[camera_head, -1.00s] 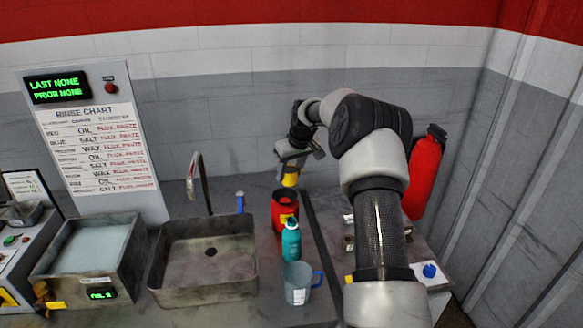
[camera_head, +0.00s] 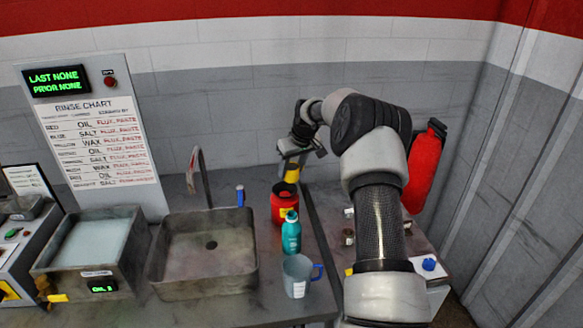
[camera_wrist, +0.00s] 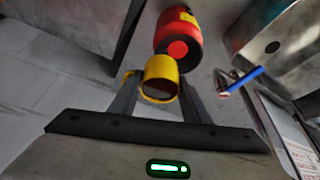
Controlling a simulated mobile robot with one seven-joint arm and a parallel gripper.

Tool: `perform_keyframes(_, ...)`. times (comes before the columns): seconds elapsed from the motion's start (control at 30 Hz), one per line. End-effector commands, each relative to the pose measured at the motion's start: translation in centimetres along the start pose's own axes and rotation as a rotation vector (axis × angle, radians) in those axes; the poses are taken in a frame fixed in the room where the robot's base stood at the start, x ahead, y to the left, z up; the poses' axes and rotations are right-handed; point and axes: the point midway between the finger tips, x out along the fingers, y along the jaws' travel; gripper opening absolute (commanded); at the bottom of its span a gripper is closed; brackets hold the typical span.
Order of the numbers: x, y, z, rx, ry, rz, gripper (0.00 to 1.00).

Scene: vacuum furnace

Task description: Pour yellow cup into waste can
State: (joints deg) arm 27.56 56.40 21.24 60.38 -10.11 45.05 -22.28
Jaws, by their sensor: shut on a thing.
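The yellow cup (camera_head: 292,175) is held by my gripper (camera_head: 291,160), above the red waste can in the head view. In the wrist view the cup (camera_wrist: 160,70) sits between the two fingers of my gripper (camera_wrist: 158,98), which are shut on it. Its dark opening faces the wrist camera; its contents cannot be made out. The red waste can (camera_head: 284,210) has a dark rim and a yellow label and stands upright on the counter. In the wrist view the can (camera_wrist: 180,32) lies just beyond the cup.
A teal bottle (camera_head: 291,236) and a clear blue-handled jug (camera_head: 297,277) stand in front of the can. A sink (camera_head: 170,278) with a tap (camera_head: 191,180) is to the left. A red cylinder (camera_head: 425,165) stands at the right, behind my arm.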

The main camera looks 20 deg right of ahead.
Motion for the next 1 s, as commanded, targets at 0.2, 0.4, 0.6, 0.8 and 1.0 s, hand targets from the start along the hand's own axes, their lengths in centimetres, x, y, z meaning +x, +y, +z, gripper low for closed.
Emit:
perform_keyframes(0.2, 0.4, 0.0, 0.2, 0.0, 0.001, 0.0, 0.12)
perform_keyframes(0.4, 0.8, -0.3, 0.3, -0.042, 0.012, 0.086, 0.12)
perform_keyframes(0.6, 1.3, -0.4, 0.5, -0.126, 0.046, 0.275, 0.12)
perform_keyframes(0.8, 1.0, -0.4, 0.3, -0.179, 0.067, 0.41, 0.12)
perform_keyframes(1.0, 0.7, -0.5, 0.2, -0.224, 0.086, 0.522, 0.12)
